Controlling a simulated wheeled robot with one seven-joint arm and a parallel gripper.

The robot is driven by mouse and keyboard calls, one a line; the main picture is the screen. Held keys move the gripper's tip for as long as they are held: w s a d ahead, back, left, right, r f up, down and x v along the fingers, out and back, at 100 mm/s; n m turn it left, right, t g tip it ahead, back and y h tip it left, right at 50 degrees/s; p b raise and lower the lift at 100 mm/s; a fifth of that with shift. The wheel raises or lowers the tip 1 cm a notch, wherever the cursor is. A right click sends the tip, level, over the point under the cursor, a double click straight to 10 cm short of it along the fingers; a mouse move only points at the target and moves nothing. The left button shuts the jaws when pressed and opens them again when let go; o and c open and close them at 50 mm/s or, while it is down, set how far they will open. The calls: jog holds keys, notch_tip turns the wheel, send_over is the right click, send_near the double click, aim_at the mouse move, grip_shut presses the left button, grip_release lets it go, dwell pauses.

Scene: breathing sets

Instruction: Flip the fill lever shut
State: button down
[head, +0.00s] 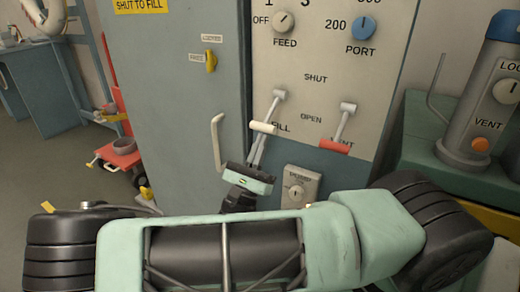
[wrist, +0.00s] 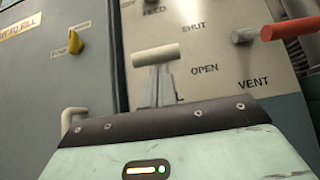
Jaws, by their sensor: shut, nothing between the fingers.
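The fill lever has a white grip (head: 263,127) and hangs downward from its pivot on the pale panel, beside the FILL label and at the height of the OPEN mark. SHUT is printed higher up. My gripper (head: 257,139) is shut and empty, with its fingertips just below the white grip. In the wrist view the white grip (wrist: 155,57) lies across the top of the closed fingers (wrist: 156,75). I cannot tell whether they touch. The fingers hide part of the panel behind them.
The vent lever with its red grip (head: 335,147) hangs down close to the right. A key switch plate (head: 299,186) is below. A cabinet door handle (head: 217,142) juts out at the left. A grey cylinder (head: 480,110) stands at far right.

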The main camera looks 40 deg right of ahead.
jog(key=shift+r, duration=0.1)
jog(key=shift+s+a+r+y+p, duration=0.1)
jog(key=shift+a+r+y+p, duration=0.25)
jog(key=shift+p, duration=0.7)
